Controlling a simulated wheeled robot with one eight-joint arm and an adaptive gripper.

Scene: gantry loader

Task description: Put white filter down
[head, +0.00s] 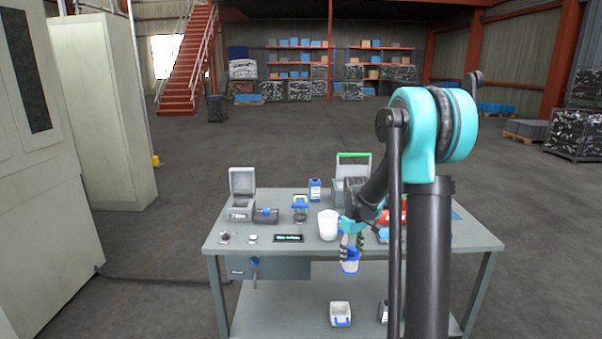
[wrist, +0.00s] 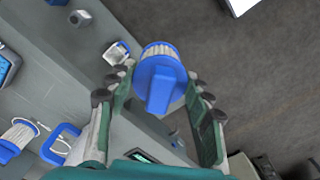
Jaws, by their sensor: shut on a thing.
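The white filter (wrist: 160,75) has a pleated white body and a blue cap with a raised blue grip. In the head view it (head: 350,262) hangs in front of the table's front edge, clear of the tabletop. My gripper (wrist: 163,88) is shut on it, with one finger on each side; in the head view my gripper (head: 352,241) points down. The filter's underside is hidden in the wrist view.
A small white-and-blue bin (head: 340,312) stands on the lower shelf. The front left tabletop has some free room.

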